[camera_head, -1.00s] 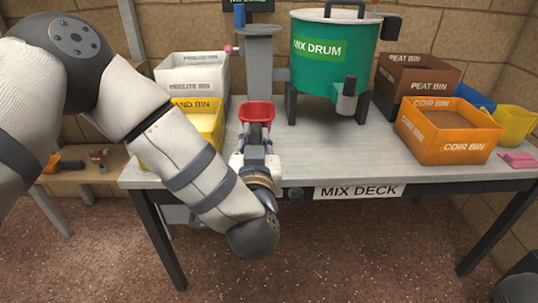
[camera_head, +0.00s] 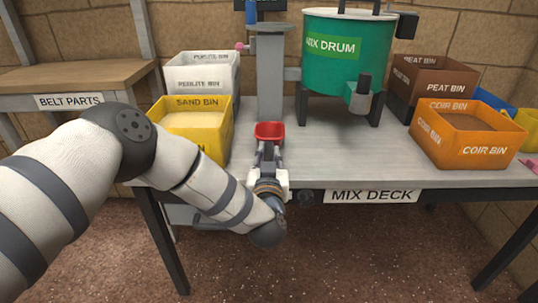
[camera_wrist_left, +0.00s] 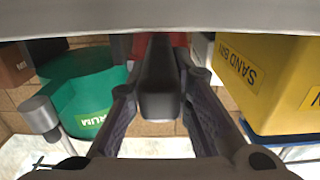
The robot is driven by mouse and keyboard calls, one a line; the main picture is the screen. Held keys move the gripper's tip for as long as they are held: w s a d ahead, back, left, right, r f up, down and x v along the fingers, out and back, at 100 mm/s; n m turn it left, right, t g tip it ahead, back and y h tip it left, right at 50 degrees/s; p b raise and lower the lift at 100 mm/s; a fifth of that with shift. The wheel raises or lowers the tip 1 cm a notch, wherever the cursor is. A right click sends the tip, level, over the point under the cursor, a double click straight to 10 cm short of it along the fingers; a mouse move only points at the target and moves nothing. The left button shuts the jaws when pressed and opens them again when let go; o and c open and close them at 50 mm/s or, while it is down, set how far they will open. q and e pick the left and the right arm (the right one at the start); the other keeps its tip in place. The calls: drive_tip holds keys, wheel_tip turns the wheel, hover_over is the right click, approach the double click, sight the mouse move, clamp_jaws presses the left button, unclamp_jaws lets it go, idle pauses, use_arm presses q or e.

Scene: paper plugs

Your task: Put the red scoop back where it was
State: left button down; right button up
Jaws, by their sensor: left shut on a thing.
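The red scoop (camera_head: 269,132) is over the near part of the mix deck, right of the sand bin and in front of the grey post. My left gripper (camera_head: 268,153) is shut on its dark handle, with the red cup pointing away from me. In the left wrist view the dark handle (camera_wrist_left: 158,85) lies between the two fingers, and a little of the red cup shows behind it. I cannot tell whether the scoop touches the deck. My right gripper is not in view.
The yellow sand bin (camera_head: 205,132) and white perlite bin (camera_head: 205,85) stand left. The green mix drum (camera_head: 345,50) stands behind right on dark legs. The orange coir bin (camera_head: 480,152) and brown peat bin (camera_head: 435,85) are right. The middle deck (camera_head: 350,158) is clear.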

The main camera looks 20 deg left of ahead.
use_arm(q)
drive_tip(key=c, duration=1.5)
unclamp_jaws()
drive_tip(key=shift+o, duration=0.2)
drive_tip(key=shift+r, duration=0.1)
